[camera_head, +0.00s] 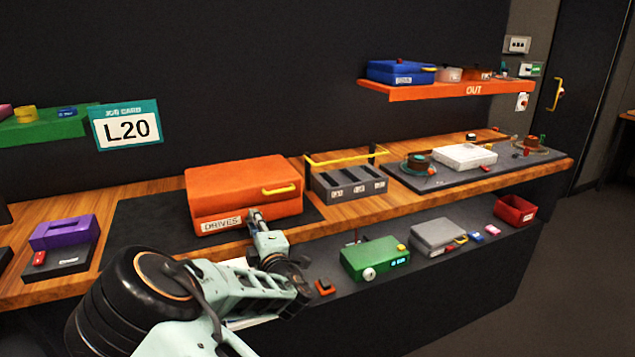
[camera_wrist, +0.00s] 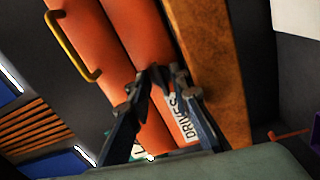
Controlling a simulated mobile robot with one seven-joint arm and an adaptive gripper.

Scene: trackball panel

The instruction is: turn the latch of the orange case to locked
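My gripper (camera_head: 254,214) is at the front face of the case, just right of the label. In the wrist view, my gripper (camera_wrist: 160,76) has its fingertips near each other, with a small dark piece between them. It may be the latch; its position is hidden, and I cannot tell whether the fingers grip it.
A dark slotted rack (camera_head: 348,184) with a yellow bar stands right of the case. A purple item (camera_head: 63,232) is at the left. A lower shelf holds a green box (camera_head: 375,259) and a grey box (camera_head: 437,236). The mat left of the case is clear.

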